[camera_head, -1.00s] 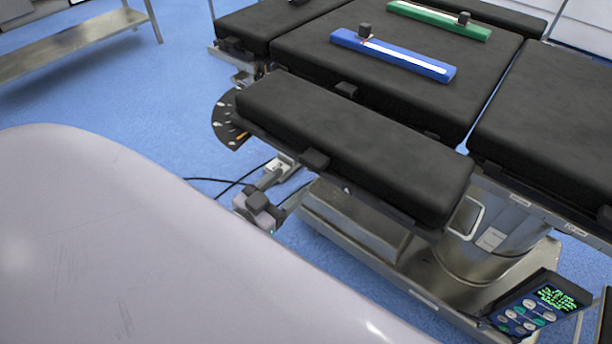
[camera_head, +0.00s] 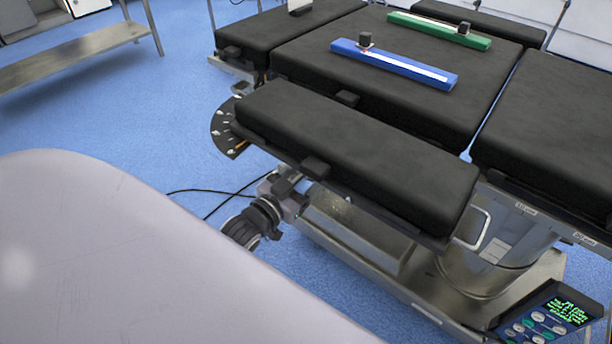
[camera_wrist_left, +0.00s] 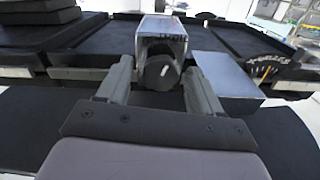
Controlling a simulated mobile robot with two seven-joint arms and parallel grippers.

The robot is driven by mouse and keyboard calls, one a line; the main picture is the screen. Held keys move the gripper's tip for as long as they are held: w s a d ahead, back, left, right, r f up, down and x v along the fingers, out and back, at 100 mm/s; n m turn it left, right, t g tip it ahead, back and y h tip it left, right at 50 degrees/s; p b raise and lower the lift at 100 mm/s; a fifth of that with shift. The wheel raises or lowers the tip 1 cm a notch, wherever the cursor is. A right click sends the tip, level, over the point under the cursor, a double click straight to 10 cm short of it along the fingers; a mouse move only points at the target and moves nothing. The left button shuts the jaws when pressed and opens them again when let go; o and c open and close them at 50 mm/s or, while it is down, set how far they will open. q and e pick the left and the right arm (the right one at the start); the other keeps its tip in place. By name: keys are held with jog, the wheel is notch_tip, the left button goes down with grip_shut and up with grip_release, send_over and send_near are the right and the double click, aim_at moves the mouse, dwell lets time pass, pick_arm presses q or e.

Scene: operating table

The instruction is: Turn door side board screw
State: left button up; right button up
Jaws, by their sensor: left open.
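The black padded side board (camera_head: 345,150) runs along the near side of the operating table in the head view. In the left wrist view, a round black screw knob (camera_wrist_left: 160,72) with a white mark sits under a silver block (camera_wrist_left: 163,30). My left gripper (camera_wrist_left: 159,80) is open, with one finger on each side of the knob; whether they touch it I cannot tell. In the head view, a dark ringed wrist of mine shows below the board's near edge, and its fingertips are hard to make out. My right gripper is not in view.
A blue bar (camera_head: 395,65) and a green bar (camera_head: 440,30) lie on the table's pads. A dark dial plate (camera_head: 226,127) with markings sits at the board's left end. A control panel (camera_head: 549,315) is at the lower right. A metal shelf (camera_head: 75,55) stands far left.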

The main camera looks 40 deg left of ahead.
pick_arm(q)
jog(key=c, duration=1.1)
jog(key=shift+o, duration=0.2)
